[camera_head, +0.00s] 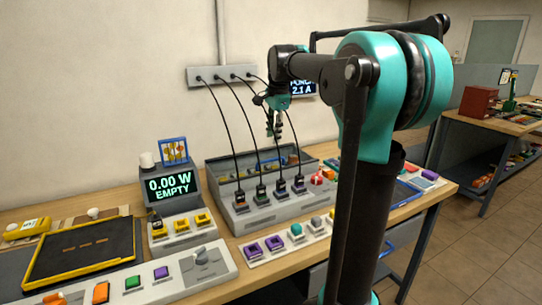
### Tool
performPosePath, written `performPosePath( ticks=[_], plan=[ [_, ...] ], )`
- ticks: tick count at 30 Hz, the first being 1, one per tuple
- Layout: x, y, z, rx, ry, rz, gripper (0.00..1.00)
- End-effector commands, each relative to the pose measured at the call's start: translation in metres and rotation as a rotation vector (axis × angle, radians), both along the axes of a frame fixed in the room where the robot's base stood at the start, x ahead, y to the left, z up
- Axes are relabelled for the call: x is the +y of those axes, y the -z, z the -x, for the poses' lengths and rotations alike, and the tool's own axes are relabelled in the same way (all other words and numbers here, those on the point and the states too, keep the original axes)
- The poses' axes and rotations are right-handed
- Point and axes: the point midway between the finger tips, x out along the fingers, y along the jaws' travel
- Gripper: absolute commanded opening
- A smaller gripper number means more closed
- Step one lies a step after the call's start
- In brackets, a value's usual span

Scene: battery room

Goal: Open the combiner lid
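A grey box (225,168) stands at the middle of the bench and seems to be the combiner. Its front shelf has several black plugs with cables and a red knob (317,177). Small coloured parts show inside its back section. I cannot tell whether a clear lid covers that section. My gripper (274,132) hangs pointing down above the back of the box, apart from it. It looks empty, but it is too small to tell whether the fingers are open or shut. My arm hides part of the box's right side.
A display reading "0.00 W EMPTY" (169,187) stands left of the box. Black cables rise to a wall strip (220,75) close around my gripper. Switch panels and a yellow-edged black tray (80,252) fill the bench front. Another bench (488,125) stands at right.

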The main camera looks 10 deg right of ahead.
Motion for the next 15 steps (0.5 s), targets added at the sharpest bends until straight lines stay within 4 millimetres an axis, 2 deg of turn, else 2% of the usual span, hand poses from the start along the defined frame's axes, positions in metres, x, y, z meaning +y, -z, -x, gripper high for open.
performPosePath(
  ticks=[3,9,15],
  plan=[
    [0.002,0.024,-0.005,0.000,-0.001,0.000,0.32],
    [0.004,0.060,-0.012,0.000,-0.001,0.000,0.32],
    [0.005,0.083,-0.016,0.000,-0.001,0.000,0.32]
  ],
)
